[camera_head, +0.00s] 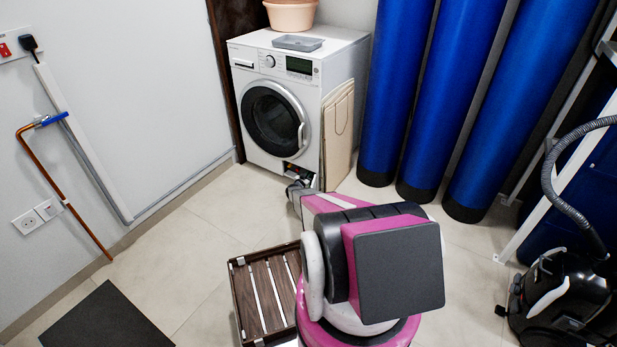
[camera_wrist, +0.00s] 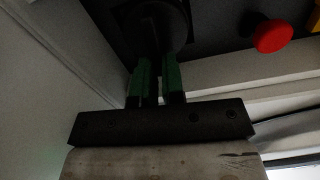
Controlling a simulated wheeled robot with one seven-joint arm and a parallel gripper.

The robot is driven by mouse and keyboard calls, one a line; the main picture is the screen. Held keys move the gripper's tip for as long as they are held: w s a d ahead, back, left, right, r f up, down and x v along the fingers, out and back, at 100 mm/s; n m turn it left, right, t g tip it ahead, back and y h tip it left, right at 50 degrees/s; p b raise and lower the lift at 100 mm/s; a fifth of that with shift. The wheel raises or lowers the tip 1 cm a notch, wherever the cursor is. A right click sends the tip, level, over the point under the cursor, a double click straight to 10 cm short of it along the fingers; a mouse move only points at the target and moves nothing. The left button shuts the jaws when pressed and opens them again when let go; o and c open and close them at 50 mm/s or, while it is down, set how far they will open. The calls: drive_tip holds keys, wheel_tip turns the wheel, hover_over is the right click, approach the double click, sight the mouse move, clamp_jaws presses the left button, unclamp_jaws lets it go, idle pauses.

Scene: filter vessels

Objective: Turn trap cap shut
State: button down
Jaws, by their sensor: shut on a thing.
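The washing machine (camera_head: 285,95) stands at the back, with a small open compartment (camera_head: 291,169) low at its front right corner. My arm reaches down to it, and my gripper is at that compartment. In the wrist view, my gripper (camera_wrist: 157,82) has its two green-lined fingers shut on the grip of the dark round trap cap (camera_wrist: 168,22). The cap sits in a dark recess. The grip is mostly hidden between the fingers, and the cap's exact turn angle cannot be told in the dim light.
A red knob (camera_wrist: 272,36) sits right of the cap, with a yellow part (camera_wrist: 315,18) beyond it. Boards (camera_head: 338,135) lean against the washer's right side. Blue vessels (camera_head: 460,90) stand farther right. A slatted crate (camera_head: 240,300) and a vacuum cleaner (camera_head: 560,295) are on the floor.

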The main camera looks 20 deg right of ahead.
drive_tip(key=shift+s+d+m, duration=0.1)
drive_tip(key=shift+m, duration=0.5)
drive_tip(key=c, duration=1.2)
unclamp_jaws()
drive_tip(key=v, duration=1.1)
